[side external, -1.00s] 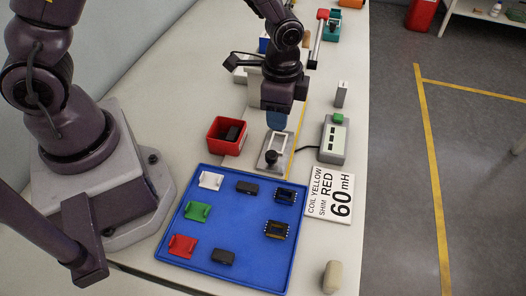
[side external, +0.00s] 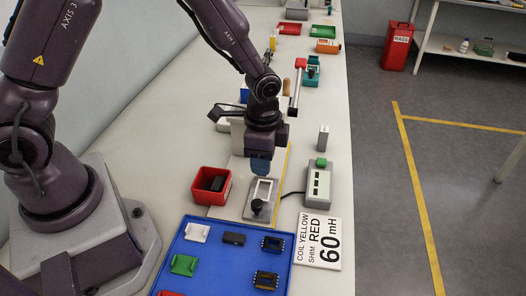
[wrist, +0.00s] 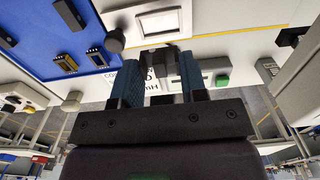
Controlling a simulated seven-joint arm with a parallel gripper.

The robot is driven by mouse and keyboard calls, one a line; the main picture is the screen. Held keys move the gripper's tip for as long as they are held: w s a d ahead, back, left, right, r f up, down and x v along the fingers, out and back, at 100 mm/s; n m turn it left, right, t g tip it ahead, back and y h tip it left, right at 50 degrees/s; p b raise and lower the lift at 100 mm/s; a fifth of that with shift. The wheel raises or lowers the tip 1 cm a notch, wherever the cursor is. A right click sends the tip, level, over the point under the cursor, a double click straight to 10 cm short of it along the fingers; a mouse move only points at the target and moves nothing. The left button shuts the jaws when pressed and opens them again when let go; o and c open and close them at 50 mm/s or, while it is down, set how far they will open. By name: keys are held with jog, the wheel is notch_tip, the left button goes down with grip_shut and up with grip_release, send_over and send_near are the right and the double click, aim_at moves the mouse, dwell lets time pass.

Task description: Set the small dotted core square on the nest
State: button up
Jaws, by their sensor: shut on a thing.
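My gripper (side external: 260,168) points down over the far end of the nest (side external: 250,205), a grey plate with a white-framed opening and a black knob. In the wrist view, its two blue fingers (wrist: 160,75) are shut on a small dark block (wrist: 157,60). I take this for the core, but no dots can be made out. The nest's white frame (wrist: 160,20) shows just beyond the fingertips. The block is hidden in the side view, and whether it touches the nest cannot be told.
A blue tray (side external: 205,262) in front holds dark blocks, coloured shims and open-framed parts. A red bin (side external: 211,183) with a dark block stands left of the nest. A grey box with a green button (side external: 318,185) and a printed card (side external: 319,240) lie right.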

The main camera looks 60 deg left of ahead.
aim_at(263, 191)
jog(key=shift+f, duration=3.35)
jog(key=shift+f, duration=0.1)
jog(key=o, duration=1)
